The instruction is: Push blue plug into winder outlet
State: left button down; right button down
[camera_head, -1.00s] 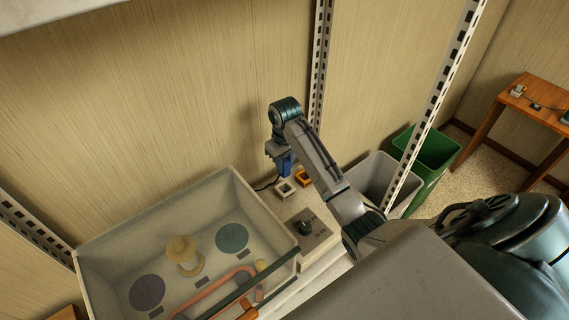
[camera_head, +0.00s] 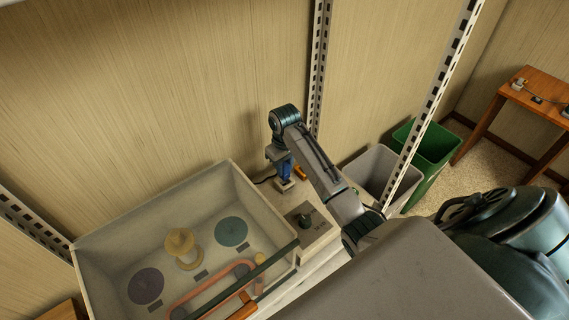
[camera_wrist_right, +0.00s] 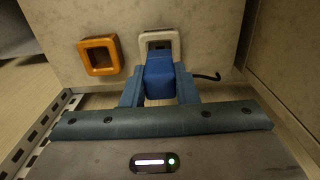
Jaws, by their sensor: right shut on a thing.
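The blue plug (camera_wrist_right: 159,76) is between the fingers of my right gripper (camera_wrist_right: 160,92), which is shut on it. In the right wrist view the plug's front end is at the lower part of a white-framed outlet (camera_wrist_right: 160,40); I cannot tell how deep it sits. In the head view the plug (camera_head: 284,170) points down at the white outlet (camera_head: 285,185), below my right gripper (camera_head: 281,160). An orange-framed outlet (camera_wrist_right: 99,55) is beside the white one. My left gripper is not in view.
A black cable (camera_wrist_right: 208,76) runs out near the white outlet. A control box with a dark knob (camera_head: 305,220) is close by. A large grey tray (camera_head: 85,262) with a yellow spool (camera_head: 181,245) stands to the left. Grey (camera_head: 368,172) and green (camera_head: 431,150) bins stand to the right.

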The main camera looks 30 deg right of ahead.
aim_at(284, 174)
jog(key=shift+f, duration=0.45)
dwell(0.4)
jog(key=shift+p, duration=0.5)
jog(key=shift+f, duration=1.65)
dwell(0.6)
jog(key=c, duration=1.1)
grip_release()
jog(key=shift+o, duration=0.2)
